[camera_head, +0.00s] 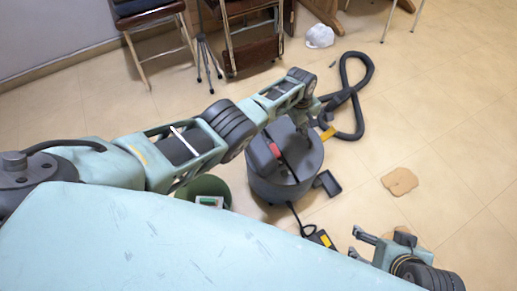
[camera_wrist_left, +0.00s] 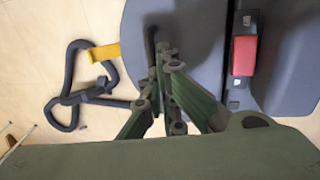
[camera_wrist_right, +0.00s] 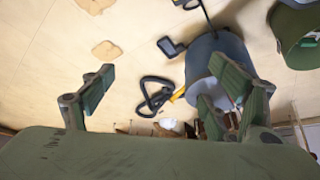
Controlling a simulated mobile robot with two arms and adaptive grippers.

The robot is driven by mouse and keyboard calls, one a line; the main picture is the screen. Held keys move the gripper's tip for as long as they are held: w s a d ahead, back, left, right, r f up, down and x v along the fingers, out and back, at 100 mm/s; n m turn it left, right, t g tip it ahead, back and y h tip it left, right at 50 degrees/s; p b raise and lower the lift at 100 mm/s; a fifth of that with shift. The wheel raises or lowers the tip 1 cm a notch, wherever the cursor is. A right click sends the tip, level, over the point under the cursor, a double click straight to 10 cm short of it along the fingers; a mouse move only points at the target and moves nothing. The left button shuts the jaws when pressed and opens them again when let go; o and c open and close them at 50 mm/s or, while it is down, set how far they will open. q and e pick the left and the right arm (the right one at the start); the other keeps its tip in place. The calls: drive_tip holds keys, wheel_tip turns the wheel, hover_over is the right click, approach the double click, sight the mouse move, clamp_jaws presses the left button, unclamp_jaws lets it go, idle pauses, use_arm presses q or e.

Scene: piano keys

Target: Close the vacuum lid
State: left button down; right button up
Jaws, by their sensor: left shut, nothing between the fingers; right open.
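The vacuum (camera_head: 283,187) is a dark grey canister standing on the floor in the middle of the head view. Its grey lid (camera_wrist_left: 190,40) with a red latch (camera_wrist_left: 244,55) fills much of the left wrist view; how far the lid stands open I cannot tell. My left gripper (camera_wrist_left: 163,52) is shut and empty, its fingertips over or against the lid's edge; contact is unclear. In the head view my left arm hides part of it. My right gripper (camera_head: 360,244) is open and empty, apart from the vacuum, at the lower right. The canister also shows in the right wrist view (camera_wrist_right: 205,52).
A black hose (camera_head: 358,85) loops on the floor behind the vacuum. A green bin (camera_head: 212,187) stands to its left. A black floor nozzle (camera_head: 327,183) and a cable with a yellow-marked box (camera_head: 322,238) lie nearby. Chairs (camera_head: 150,25) stand at the back; floor at right is mostly clear.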

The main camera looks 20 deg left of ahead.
use_arm(q)
drive_tip(key=shift+w+d+f+b, duration=0.2)
drive_tip(key=shift+w+f+b, duration=0.05)
drive_tip(key=shift+f+b, duration=0.3)
drive_tip(key=shift+w+d+f+b, duration=0.25)
drive_tip(key=shift+w+f+b, duration=0.1)
drive_tip(key=shift+b, duration=0.65)
use_arm(e)
drive_tip(key=w+a+r+t+y, duration=0.1)
drive_tip(key=w+a+r+t, duration=0.1)
drive_tip(key=w+r+t, duration=0.4)
drive_tip(key=w+a+r+t+y, duration=0.1)
drive_tip(key=w+a+r+t, duration=0.2)
drive_tip(key=w, duration=0.4)
use_arm(q)
drive_tip(key=shift+w+d+f+b, duration=0.25)
drive_tip(key=shift+f+b, duration=0.15)
drive_tip(key=shift+b, duration=0.35)
drive_tip(key=shift+w+d+f+b, duration=0.15)
drive_tip(key=shift+w+f+b, duration=0.2)
drive_tip(key=shift+b, duration=0.35)
drive_tip(key=shift+s, duration=0.1)
use_arm(e)
wheel_tip(320, 180, up, 18)
drive_tip(key=a+n+t+y, duration=0.1)
drive_tip(key=t+y, duration=0.2)
drive_tip(key=t, duration=0.5)
drive_tip(key=shift+a+f+t+y, duration=0.25)
drive_tip(key=shift+a+t+y, duration=0.05)
drive_tip(key=shift+a, duration=0.05)
